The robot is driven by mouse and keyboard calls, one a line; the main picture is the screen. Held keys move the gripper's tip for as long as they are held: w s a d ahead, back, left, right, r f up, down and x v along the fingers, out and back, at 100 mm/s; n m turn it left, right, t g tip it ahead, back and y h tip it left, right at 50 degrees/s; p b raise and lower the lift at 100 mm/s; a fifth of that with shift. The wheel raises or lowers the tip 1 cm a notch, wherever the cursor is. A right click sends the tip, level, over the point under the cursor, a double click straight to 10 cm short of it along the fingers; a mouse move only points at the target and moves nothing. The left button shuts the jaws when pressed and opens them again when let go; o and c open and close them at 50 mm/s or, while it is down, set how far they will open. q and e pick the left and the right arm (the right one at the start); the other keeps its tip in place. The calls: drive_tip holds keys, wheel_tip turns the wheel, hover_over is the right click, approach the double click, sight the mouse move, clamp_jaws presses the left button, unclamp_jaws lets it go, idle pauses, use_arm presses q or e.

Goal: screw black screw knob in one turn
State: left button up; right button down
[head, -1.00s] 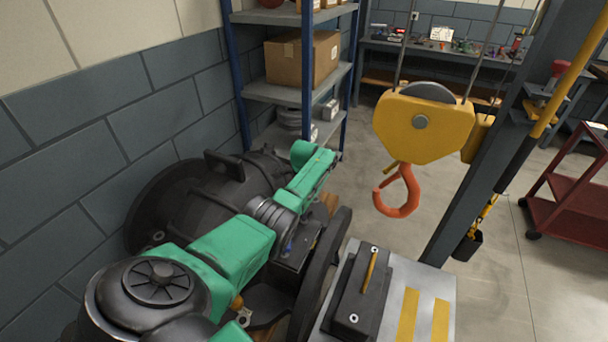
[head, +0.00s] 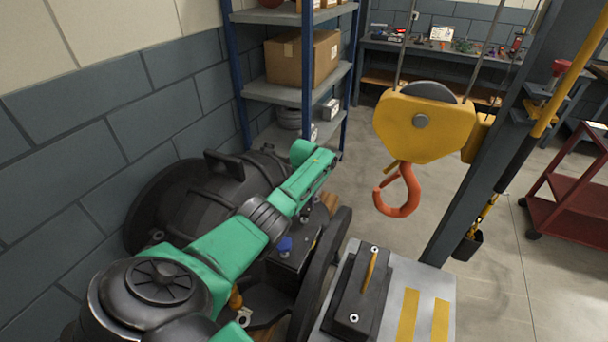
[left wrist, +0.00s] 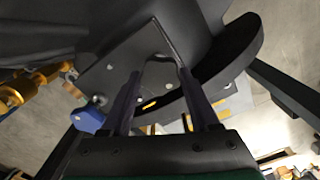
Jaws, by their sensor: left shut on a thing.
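My left arm reaches over the black casing (head: 190,205) in the head view, and its links hide the gripper's fingertips there. In the left wrist view, my left gripper (left wrist: 162,72) has two dark fingers either side of a dark, rounded piece (left wrist: 160,62), which I take to be the black screw knob. The gripper is shut on it. Dark knob against dark casing makes its outline and seating hard to tell. A blue knob (head: 285,245) sits on the casing's block; it also shows left of the fingers in the wrist view (left wrist: 88,120). My right gripper is not in view.
A yellow hoist block (head: 422,125) with an orange hook (head: 400,193) hangs to the right of the casing. A grey plate with yellow stripes (head: 424,310) carries a black block (head: 358,305) in front. A blue-framed shelf (head: 300,95) and a red cart (head: 570,195) stand behind.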

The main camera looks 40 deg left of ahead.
sight(305, 209)
use_arm(q)
drive_tip(key=shift+m, duration=1.5)
drive_tip(key=o, duration=1.4)
drive_tip(key=shift+c, duration=0.2)
drive_tip(key=shift+r, duration=0.3)
wheel_tip(305, 209, up, 14)
drive_tip(key=b, duration=0.1)
drive_tip(key=shift+b, duration=0.35)
drive_tip(key=shift+d, duration=0.1)
